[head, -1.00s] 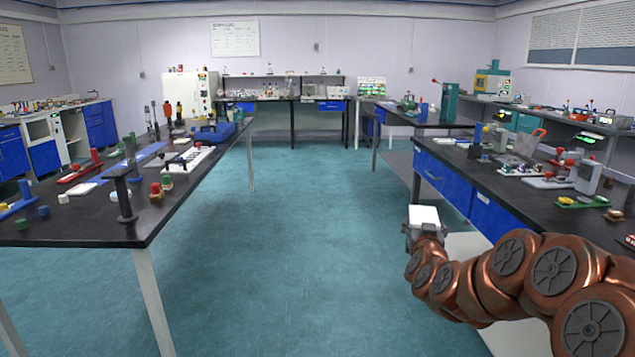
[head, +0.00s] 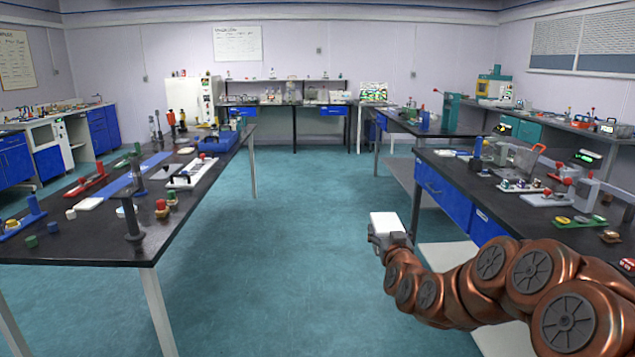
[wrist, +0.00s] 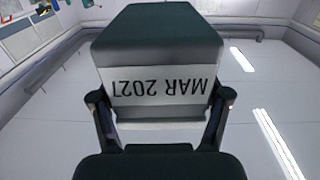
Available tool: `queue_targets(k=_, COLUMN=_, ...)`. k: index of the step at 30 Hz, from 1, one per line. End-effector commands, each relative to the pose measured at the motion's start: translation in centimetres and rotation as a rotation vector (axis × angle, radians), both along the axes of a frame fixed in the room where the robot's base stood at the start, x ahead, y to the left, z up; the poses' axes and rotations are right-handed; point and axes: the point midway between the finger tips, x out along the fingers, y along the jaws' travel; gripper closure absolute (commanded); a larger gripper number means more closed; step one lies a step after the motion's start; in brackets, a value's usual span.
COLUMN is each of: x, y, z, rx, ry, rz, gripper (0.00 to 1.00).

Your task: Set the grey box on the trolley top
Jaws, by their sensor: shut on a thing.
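My gripper (head: 388,238) is shut on the grey box, held in the air over the floor aisle in the head view. The box (head: 387,223) shows a pale, almost white face there. In the wrist view the box (wrist: 157,50) is dark grey-green with a white label reading "MAR 2027" upside down. The two fingers (wrist: 162,112) are on either side of it. The ceiling and walls show behind it. I cannot make out a trolley in either view.
A black-topped table (head: 100,245) with several small tools stands on the left. A black bench (head: 465,185) with blue drawers and instruments stands on the right, close to my arm. The teal floor (head: 290,260) between them is clear.

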Motion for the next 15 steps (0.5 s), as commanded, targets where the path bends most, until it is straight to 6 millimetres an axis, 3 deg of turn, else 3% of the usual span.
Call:
queue_targets(k=1, x=0.0, y=0.0, z=2.1, rx=-0.001, ry=-0.003, rz=-0.001, gripper=0.91)
queue_targets(k=15, x=0.0, y=0.0, z=10.0, rx=0.0, ry=-0.003, rz=-0.001, gripper=0.91)
